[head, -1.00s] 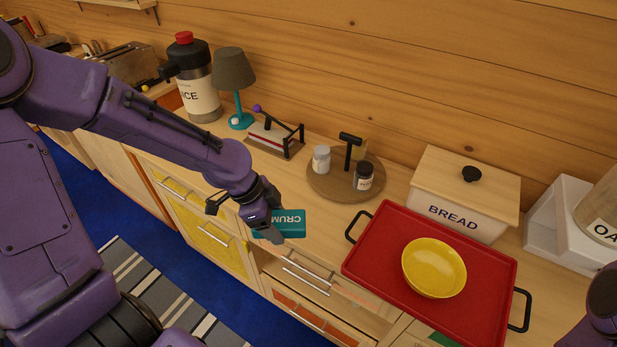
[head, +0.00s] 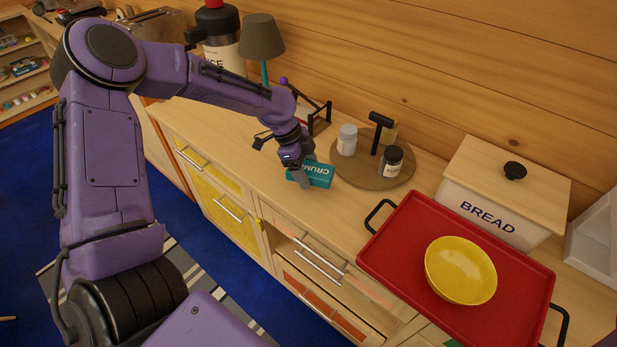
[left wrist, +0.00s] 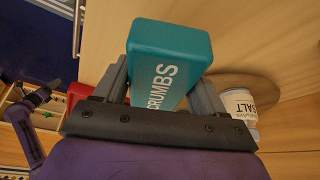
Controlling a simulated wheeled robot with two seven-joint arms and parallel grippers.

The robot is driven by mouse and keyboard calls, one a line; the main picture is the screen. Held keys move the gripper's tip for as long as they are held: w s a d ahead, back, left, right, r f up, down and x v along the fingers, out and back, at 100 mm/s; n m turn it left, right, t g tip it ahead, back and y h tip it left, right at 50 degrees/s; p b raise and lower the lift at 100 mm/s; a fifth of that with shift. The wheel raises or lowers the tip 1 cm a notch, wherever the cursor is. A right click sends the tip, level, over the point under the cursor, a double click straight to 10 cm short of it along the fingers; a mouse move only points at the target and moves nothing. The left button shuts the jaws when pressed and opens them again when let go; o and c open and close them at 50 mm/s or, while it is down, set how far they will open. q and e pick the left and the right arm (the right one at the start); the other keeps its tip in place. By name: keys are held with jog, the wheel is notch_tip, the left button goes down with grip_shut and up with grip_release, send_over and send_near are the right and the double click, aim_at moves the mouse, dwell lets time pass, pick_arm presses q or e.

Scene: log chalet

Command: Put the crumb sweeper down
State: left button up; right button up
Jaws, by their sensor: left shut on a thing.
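The crumb sweeper (head: 316,176) is a teal box marked CRUMBS, over the wooden counter (head: 240,150) near its front edge. My left gripper (head: 300,178) is shut on it. In the left wrist view the sweeper (left wrist: 170,55) sits between the two grey fingers, its lettering showing. I cannot tell whether its underside touches the counter. My right gripper seems to show small at the left of the left wrist view (left wrist: 42,97); its jaw state is unclear.
A round wooden board (head: 368,172) with a salt jar (head: 347,140), a dark jar (head: 391,161) and other items is right behind the sweeper. A red tray (head: 400,265) with a yellow bowl (head: 460,270) and a bread box (head: 490,205) stand to the right.

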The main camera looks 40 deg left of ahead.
pick_arm(q)
jog(key=shift+w+a+f, duration=0.1)
jog(key=shift+w+f, duration=0.15)
jog(key=shift+f, duration=0.15)
notch_tip(320, 180, down, 3)
jog(key=shift+w+r+p, duration=0.1)
jog(key=shift+r+p, duration=0.1)
jog(key=shift+p, duration=0.45)
jog(key=shift+w+f, duration=0.1)
jog(key=shift+f, duration=0.25)
